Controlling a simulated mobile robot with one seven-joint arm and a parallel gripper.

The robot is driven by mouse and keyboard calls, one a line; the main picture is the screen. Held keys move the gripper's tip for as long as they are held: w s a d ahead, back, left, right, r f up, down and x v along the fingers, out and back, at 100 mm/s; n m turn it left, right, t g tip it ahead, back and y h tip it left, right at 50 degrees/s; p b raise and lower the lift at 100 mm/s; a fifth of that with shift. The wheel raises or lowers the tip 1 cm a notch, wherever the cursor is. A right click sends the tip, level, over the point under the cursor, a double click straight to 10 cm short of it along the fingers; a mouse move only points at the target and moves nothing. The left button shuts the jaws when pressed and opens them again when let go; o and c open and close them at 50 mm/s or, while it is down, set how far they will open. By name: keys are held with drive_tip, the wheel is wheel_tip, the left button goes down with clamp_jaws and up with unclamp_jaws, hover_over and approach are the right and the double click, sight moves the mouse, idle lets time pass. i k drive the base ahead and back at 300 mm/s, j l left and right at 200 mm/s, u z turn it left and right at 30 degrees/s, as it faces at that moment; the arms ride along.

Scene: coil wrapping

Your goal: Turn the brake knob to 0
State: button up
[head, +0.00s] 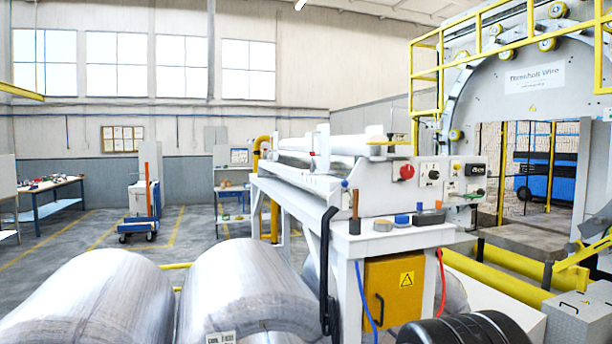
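A white control panel (445,185) is at the end of the white wrapping machine, right of the picture's middle. It carries a round red knob or button (406,171) on its left part. To the right are small dark knobs, one of them on a white plate (433,174). A grey box with a dark round part (475,169) is at the panel's right end. The labels and scales are too small to read, so I cannot tell which is the brake knob or where it points. My gripper is not in view.
Below the panel, a white shelf (390,240) holds a brown-handled tool, a tape roll (383,225), a blue-lidded item (402,219) and a dark block (429,217). Large shiny coils (95,300) fill the lower left. A yellow cabinet (395,290) stands under the shelf.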

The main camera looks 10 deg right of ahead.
sight(434, 175)
drive_tip(key=z, duration=0.9)
drive_tip(key=i+l+u, duration=0.15)
drive_tip(key=u, duration=0.25)
drive_tip(key=i+l+u, duration=0.15)
drive_tip(key=l+u, duration=0.25)
drive_tip(key=i+l+u, duration=0.1)
drive_tip(key=l, duration=0.2)
drive_tip(key=i+l+u, duration=0.1)
drive_tip(key=l, duration=0.25)
drive_tip(key=i+l+u, duration=0.1)
drive_tip(key=l, duration=0.2)
